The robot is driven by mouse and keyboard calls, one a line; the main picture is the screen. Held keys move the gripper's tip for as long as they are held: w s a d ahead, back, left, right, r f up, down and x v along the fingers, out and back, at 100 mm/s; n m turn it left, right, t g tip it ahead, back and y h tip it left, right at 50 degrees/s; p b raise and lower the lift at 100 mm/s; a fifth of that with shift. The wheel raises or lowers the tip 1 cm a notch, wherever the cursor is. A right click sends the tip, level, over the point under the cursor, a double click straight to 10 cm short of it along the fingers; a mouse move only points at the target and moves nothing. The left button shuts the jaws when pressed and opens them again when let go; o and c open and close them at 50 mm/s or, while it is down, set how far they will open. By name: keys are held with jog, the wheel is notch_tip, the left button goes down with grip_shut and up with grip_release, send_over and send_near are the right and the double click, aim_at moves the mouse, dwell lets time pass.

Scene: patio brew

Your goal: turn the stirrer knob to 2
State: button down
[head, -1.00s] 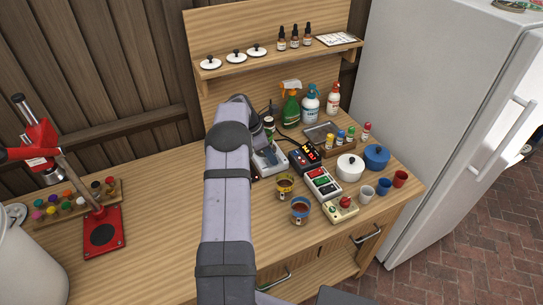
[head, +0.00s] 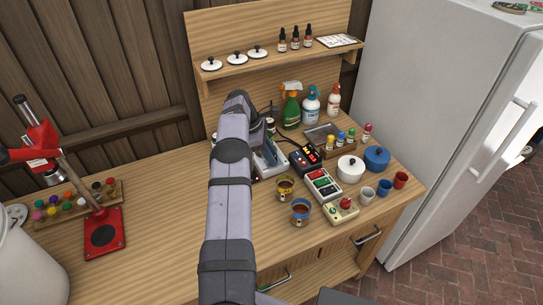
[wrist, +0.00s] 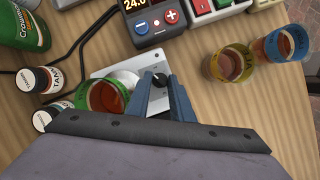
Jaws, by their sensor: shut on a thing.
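The stirrer (wrist: 126,72) is a pale flat box with a round light plate on top and a small black knob (wrist: 160,79). My gripper (wrist: 161,82) is over it, its two blue fingers shut on the knob, one on each side. A jar with a green rim and reddish-brown content (wrist: 103,97) stands beside the left finger, over part of the round plate. In the head view the stirrer (head: 270,157) shows just right of my arm, which hides part of it. The knob's mark and the scale are too small to read.
A dark display box (head: 304,158) and a panel of coloured buttons (head: 323,185) stand right of the stirrer. A yellow-rimmed jar (head: 285,188) and a blue-rimmed jar (head: 301,212) stand in front.

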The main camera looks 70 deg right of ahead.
jog(key=c, duration=1.9)
grip_release()
jog(key=shift+o, duration=0.2)
jog(key=b+v, duration=0.1)
jog(key=v, duration=0.6)
jog(key=shift+b, duration=0.4)
jog(key=shift+r, duration=0.1)
